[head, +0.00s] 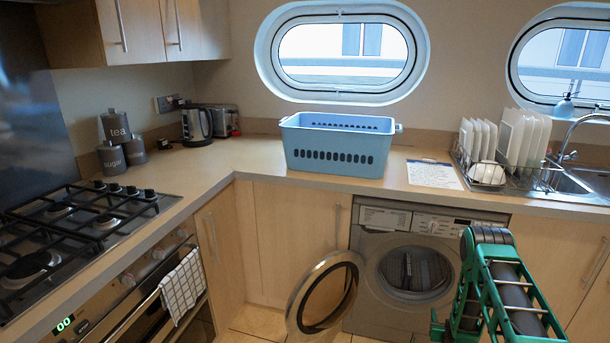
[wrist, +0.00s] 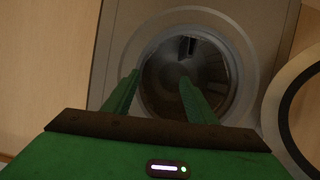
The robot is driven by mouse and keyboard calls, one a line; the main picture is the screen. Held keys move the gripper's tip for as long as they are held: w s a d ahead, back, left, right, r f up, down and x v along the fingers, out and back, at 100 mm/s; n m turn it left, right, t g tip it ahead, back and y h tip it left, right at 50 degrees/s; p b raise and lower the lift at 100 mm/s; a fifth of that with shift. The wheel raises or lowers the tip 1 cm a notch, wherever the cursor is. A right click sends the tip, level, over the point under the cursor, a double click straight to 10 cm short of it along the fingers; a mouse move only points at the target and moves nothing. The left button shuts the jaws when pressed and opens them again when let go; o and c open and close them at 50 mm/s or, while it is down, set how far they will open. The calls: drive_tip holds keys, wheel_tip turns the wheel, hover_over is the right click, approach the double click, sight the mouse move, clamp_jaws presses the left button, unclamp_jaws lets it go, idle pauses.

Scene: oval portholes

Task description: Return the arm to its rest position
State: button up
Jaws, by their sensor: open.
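My gripper (wrist: 160,80) is open, its two green fingers apart with nothing seen between them. In the wrist view the fingers point toward the round opening of the washing machine (wrist: 245,75). The gap between fingertips and opening cannot be judged. In the head view my green arm (head: 515,300) rises at the lower right, in front of the washing machine (head: 385,218). The gripper itself cannot be made out clearly there. The machine's round door (head: 293,308) stands swung open to the left. The drum (wrist: 175,85) is dark, and its contents cannot be told.
A blue laundry basket (head: 335,160) stands on the worktop above the machine, next to a paper sheet (head: 433,174). A dish rack (head: 500,175) and sink are to the right. The gas hob (head: 75,220) and oven are at left. Some floor shows below the open door.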

drive_tip(key=d+r+g, duration=0.2)
drive_tip(key=r, duration=0.7)
drive_tip(key=d+r+g, duration=0.2)
drive_tip(key=r, duration=0.8)
drive_tip(key=s+r+m+g, duration=0.2)
drive_tip(key=s+r+g, duration=0.1)
drive_tip(key=s+r, duration=0.9)
drive_tip(key=s+a+r+g+y, duration=0.1)
drive_tip(key=s+a+r, duration=0.4)
drive_tip(key=s, duration=0.7)
drive_tip(key=s+a+r+m+g+y, duration=0.1)
drive_tip(key=s+a+r, duration=0.4)
drive_tip(key=s, duration=0.8)
drive_tip(key=s+a+r+g+y, duration=0.2)
drive_tip(key=s+a+r+g, duration=0.2)
drive_tip(key=s, duration=0.8)
wheel_tip(320, 180, up, 3)
drive_tip(key=shift+s+a+r+m+g+y, duration=0.2)
drive_tip(key=shift+s+a+m+g+y, duration=0.1)
drive_tip(key=shift+a, duration=0.7)
drive_tip(key=shift+w, duration=0.1)
